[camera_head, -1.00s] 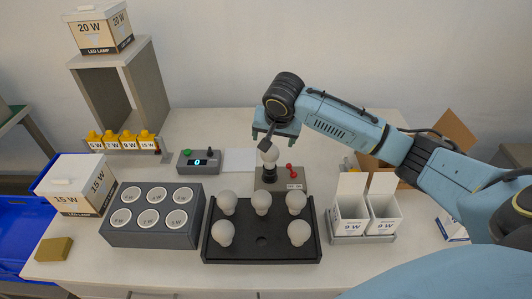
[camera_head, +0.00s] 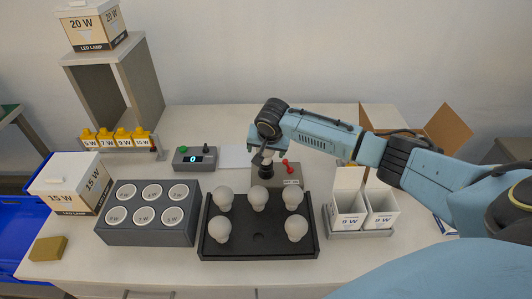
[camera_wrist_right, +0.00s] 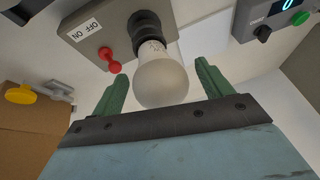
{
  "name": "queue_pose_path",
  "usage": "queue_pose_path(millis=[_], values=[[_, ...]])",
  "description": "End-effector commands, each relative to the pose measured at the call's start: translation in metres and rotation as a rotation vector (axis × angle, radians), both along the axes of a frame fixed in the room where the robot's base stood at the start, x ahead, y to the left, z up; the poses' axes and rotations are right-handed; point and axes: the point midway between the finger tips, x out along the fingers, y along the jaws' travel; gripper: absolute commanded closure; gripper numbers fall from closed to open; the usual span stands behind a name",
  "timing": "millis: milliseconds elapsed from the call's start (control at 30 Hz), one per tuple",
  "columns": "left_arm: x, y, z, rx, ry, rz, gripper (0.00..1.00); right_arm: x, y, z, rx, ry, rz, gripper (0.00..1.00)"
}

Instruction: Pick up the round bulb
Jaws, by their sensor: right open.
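A round frosted bulb (camera_wrist_right: 162,82) sits upright in the black socket (camera_wrist_right: 147,27) of the test fixture. In the right wrist view it lies between the two green fingers of my right gripper (camera_wrist_right: 158,88), which is open around it with gaps on both sides. In the head view the right gripper (camera_head: 264,157) is above the fixture (camera_head: 285,181) and mostly hides this bulb. Several more round bulbs (camera_head: 258,198) stand in the black tray (camera_head: 258,248). My left gripper is not in view.
A red switch (camera_wrist_right: 115,67) on the fixture is close to one finger. A meter box (camera_head: 195,158) stands left of the fixture. A grey cup block (camera_head: 148,234), open 9 W boxes (camera_head: 349,212) and a cardboard box (camera_head: 447,127) stand around it.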

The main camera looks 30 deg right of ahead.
Motion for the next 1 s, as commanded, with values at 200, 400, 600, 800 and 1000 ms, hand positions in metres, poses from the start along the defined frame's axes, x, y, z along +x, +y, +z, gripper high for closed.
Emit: queue_pose_path(millis=[200,400,600,800,1000], values=[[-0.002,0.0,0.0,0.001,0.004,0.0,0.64,0.0,0.0,0.001,0.001,-0.001,0.0,0.42],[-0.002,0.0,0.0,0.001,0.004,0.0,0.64,0.0,0.0,0.001,0.001,-0.001,0.0,0.68],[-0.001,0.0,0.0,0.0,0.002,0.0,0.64,0.0,0.0,0.001,0.001,-0.001,0.0,0.74],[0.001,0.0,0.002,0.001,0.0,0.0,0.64,0.001,0.0,0.019,0.001,-0.005,0.0,0.74],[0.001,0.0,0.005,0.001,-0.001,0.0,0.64,0.001,0.001,0.061,0.003,-0.006,0.0,0.74]])
